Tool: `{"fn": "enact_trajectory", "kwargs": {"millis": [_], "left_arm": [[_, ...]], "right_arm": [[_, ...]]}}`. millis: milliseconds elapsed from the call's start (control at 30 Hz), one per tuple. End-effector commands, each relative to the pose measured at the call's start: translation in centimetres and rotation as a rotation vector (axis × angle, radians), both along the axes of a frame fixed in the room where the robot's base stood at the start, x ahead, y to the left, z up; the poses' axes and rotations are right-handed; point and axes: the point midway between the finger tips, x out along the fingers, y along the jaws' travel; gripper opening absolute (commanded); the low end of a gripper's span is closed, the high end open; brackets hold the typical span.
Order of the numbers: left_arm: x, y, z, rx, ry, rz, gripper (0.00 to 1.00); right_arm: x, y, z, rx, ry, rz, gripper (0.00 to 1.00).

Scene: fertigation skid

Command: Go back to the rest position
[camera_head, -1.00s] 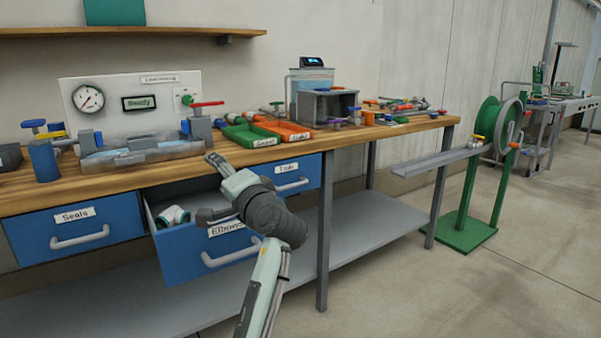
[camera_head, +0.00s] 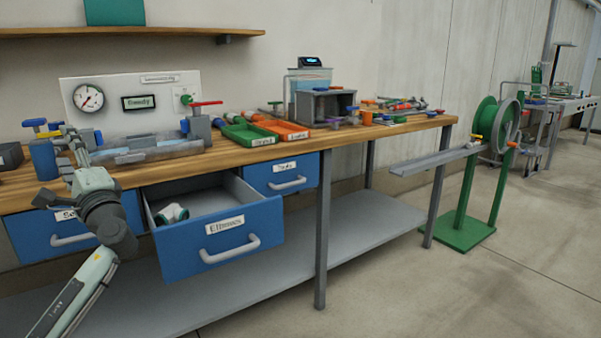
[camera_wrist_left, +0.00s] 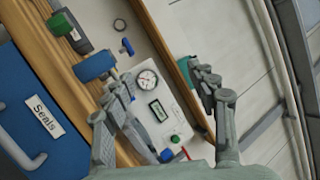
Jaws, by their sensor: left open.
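My left gripper (camera_head: 60,172) is in front of the bench's left part, near the front edge of the top and before the closed Seals drawer. It is open, and its two fingers stand wide apart in the left wrist view (camera_wrist_left: 153,76) with nothing between them. The blue Elbows drawer (camera_head: 222,243) is pulled out, and a white and green elbow fitting (camera_head: 172,213) lies inside it at the left. The gripper is clear of this drawer, to its left. My right gripper is not in view.
The wooden bench top (camera_head: 235,157) carries a gauge panel (camera_head: 135,103), a clear tray with grey fittings, green and orange bins (camera_head: 283,130) and valves. The Seals drawer (camera_head: 72,235) and another blue drawer (camera_head: 284,174) are shut. A green hose reel (camera_head: 490,125) stands right.

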Motion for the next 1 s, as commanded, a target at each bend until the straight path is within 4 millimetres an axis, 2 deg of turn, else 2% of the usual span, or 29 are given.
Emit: {"fn": "enact_trajectory", "kwargs": {"millis": [67, 100, 367, 467, 567, 667, 700, 800, 900, 1000], "left_arm": [[-0.9, 2.1, 1.5, 0.062, -0.001, 0.035, 0.58], [-0.9, 1.9, -0.3, 0.026, 0.015, 0.018, 0.58], [-3.0, 2.4, -9.8, -0.227, 0.087, -0.061, 0.58], [-4.4, 2.4, -14.2, -0.347, 0.125, -0.086, 0.58], [-6.7, 2.1, -19.5, -0.494, 0.172, -0.103, 0.58], [-10.3, 1.3, -25.8, -0.679, 0.235, -0.107, 0.58], [-12.1, 0.9, -28.2, -0.758, 0.262, -0.102, 0.58], [-16.5, -0.5, -33.3, -0.938, 0.323, -0.081, 0.58], [-20.4, -1.9, -36.8, -1.076, 0.373, -0.048, 0.58], [-23.7, -3.2, -39.3, -1.185, 0.416, -0.015, 0.58]], "right_arm": [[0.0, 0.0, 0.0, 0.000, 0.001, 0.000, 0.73], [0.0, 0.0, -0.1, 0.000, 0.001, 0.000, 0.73], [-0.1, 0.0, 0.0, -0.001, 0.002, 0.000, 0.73], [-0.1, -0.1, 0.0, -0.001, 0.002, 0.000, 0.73], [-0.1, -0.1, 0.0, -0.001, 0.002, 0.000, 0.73], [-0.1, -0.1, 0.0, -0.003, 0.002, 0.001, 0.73], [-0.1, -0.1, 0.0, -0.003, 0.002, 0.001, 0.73], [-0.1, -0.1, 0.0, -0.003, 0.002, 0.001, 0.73], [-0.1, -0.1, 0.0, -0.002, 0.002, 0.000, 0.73], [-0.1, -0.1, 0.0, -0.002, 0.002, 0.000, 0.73]]}}
